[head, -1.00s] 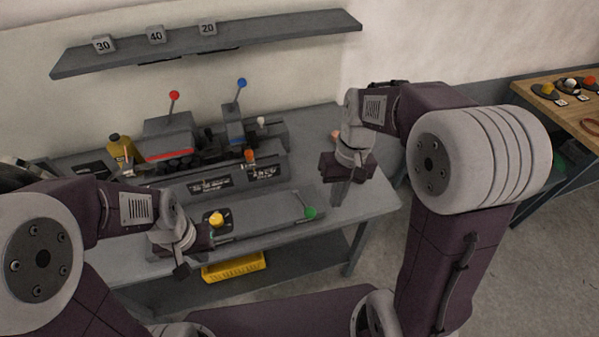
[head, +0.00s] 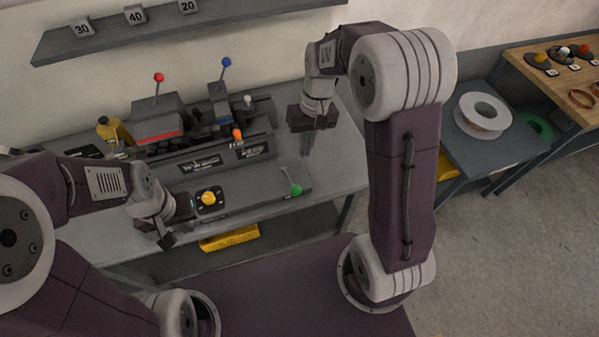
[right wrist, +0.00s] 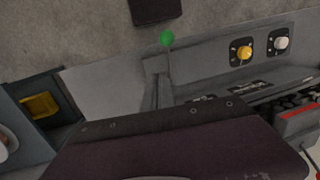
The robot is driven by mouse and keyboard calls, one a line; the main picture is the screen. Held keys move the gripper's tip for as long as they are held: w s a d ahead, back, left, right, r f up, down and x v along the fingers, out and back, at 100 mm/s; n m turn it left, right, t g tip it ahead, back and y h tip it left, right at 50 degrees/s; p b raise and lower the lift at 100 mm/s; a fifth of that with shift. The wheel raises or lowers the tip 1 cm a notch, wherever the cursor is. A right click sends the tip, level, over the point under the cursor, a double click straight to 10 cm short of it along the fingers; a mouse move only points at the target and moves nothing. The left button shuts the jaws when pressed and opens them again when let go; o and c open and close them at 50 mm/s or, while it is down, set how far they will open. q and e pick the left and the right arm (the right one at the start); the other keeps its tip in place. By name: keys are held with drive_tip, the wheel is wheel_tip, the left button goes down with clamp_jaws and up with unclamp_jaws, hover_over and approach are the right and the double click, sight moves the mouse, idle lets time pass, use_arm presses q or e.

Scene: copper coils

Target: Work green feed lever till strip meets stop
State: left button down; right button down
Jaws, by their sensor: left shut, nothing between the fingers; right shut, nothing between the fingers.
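The green lever knob (head: 296,190) sits at the right end of the long grey unit along the bench's front, its thin rod slanting back from it. It also shows in the right wrist view (right wrist: 167,39), beyond my right fingers. My right gripper (head: 308,152) is shut and empty above the bench, behind the green knob and apart from it. My left gripper (head: 167,241) is shut and empty at the bench's front edge, left of a yellow knob (head: 208,198). I cannot make out the strip or its stop.
A machine with a red-knobbed lever (head: 158,77) and a blue-knobbed lever (head: 226,62) stands at the back. A yellow bin (head: 230,238) is below the bench. A side table (head: 462,150) at right bears a white spool (head: 482,110). The bench right of the green knob is clear.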

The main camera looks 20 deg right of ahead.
use_arm(q)
drive_tip(key=shift+r+p, duration=0.5)
drive_tip(key=shift+r, duration=0.1)
use_arm(e)
drive_tip(key=s+a+f, duration=0.2)
drive_tip(key=s+f, duration=0.1)
drive_tip(key=f, duration=0.4)
drive_tip(key=shift+s+a+f, duration=0.15)
drive_tip(key=shift+a+f, duration=0.05)
drive_tip(key=shift+a, duration=0.15)
